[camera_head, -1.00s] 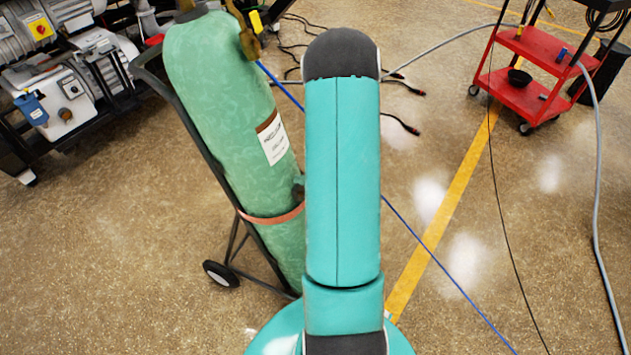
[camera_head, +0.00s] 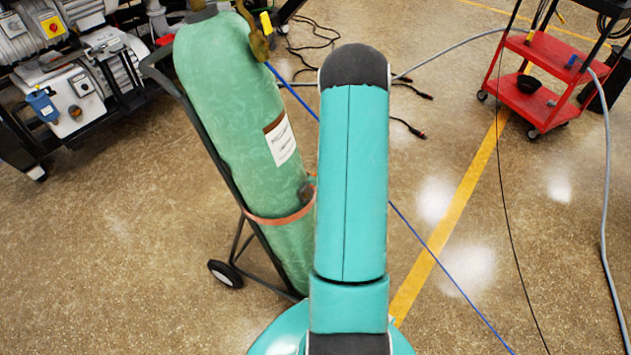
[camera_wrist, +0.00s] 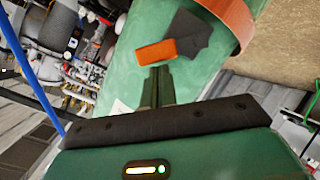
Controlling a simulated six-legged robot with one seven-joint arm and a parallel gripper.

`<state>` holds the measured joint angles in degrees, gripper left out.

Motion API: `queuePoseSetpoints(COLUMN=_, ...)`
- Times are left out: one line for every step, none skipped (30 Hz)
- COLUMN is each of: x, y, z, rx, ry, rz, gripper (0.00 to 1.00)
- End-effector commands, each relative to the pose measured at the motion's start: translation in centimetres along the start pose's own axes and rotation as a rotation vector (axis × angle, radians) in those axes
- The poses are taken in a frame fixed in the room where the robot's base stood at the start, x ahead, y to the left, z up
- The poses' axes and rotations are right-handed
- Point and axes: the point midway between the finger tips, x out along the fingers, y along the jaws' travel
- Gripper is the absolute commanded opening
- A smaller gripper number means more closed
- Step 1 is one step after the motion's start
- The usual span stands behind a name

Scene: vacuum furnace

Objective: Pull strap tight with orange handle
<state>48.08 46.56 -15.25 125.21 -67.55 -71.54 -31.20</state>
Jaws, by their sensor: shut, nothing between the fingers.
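The strap (camera_head: 276,220) is an orange-brown band around the lower part of a tall green gas cylinder (camera_head: 225,90), which leans on a dark wheeled cart. In the wrist view the strap (camera_wrist: 234,18) crosses the cylinder (camera_wrist: 125,70) at the upper right. The orange handle (camera_wrist: 156,52) is a small block beside a dark grey buckle piece (camera_wrist: 190,36) on the cylinder. My gripper (camera_wrist: 158,72) is shut and empty, its fingertips just below the orange handle in the picture. I cannot tell whether they touch it. My arm hides the gripper in the head view.
The cart's wheel (camera_head: 225,273) rests on the floor. A blue hose (camera_head: 440,265) runs across the floor behind my arm. A red trolley (camera_head: 535,95) stands at the upper right, and pump machinery (camera_head: 70,90) at the upper left. The floor at lower left is clear.

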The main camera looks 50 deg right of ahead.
Motion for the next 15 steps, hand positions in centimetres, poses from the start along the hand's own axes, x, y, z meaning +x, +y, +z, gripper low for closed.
queuePoseSetpoints(x=0.02, y=0.02, z=0.03, rx=0.005, ry=0.0, rz=-0.001, gripper=0.0)
queuePoseSetpoints(x=0.02, y=0.03, z=0.05, rx=0.009, ry=0.0, rz=-0.002, gripper=0.0)
queuePoseSetpoints(x=0.03, y=0.04, z=0.07, rx=0.014, ry=0.0, rz=-0.004, gripper=0.0)
queuePoseSetpoints(x=0.03, y=0.05, z=0.09, rx=0.017, ry=0.001, rz=-0.005, gripper=0.0)
queuePoseSetpoints(x=0.04, y=0.06, z=0.11, rx=0.021, ry=0.001, rz=-0.006, gripper=0.0)
queuePoseSetpoints(x=0.04, y=0.08, z=0.13, rx=0.025, ry=0.001, rz=-0.007, gripper=0.0)
queuePoseSetpoints(x=0.05, y=0.1, z=0.16, rx=0.03, ry=0.001, rz=-0.008, gripper=0.0)
queuePoseSetpoints(x=0.05, y=0.11, z=0.18, rx=0.034, ry=0.001, rz=-0.009, gripper=0.0)
queuePoseSetpoints(x=0.06, y=0.13, z=0.21, rx=0.041, ry=0.001, rz=-0.01, gripper=0.0)
queuePoseSetpoints(x=0.06, y=0.15, z=0.24, rx=0.045, ry=0.001, rz=-0.011, gripper=0.0)
queuePoseSetpoints(x=0.07, y=0.16, z=0.27, rx=0.049, ry=0.001, rz=-0.012, gripper=0.0)
queuePoseSetpoints(x=0.07, y=0.18, z=0.3, rx=0.056, ry=0.001, rz=-0.014, gripper=0.0)
queuePoseSetpoints(x=0.08, y=0.2, z=0.33, rx=0.062, ry=0.001, rz=-0.015, gripper=0.0)
queuePoseSetpoints(x=0.09, y=0.22, z=0.37, rx=0.068, ry=0.001, rz=-0.016, gripper=0.0)
queuePoseSetpoints(x=0.1, y=0.24, z=0.42, rx=0.077, ry=0.001, rz=-0.019, gripper=0.0)
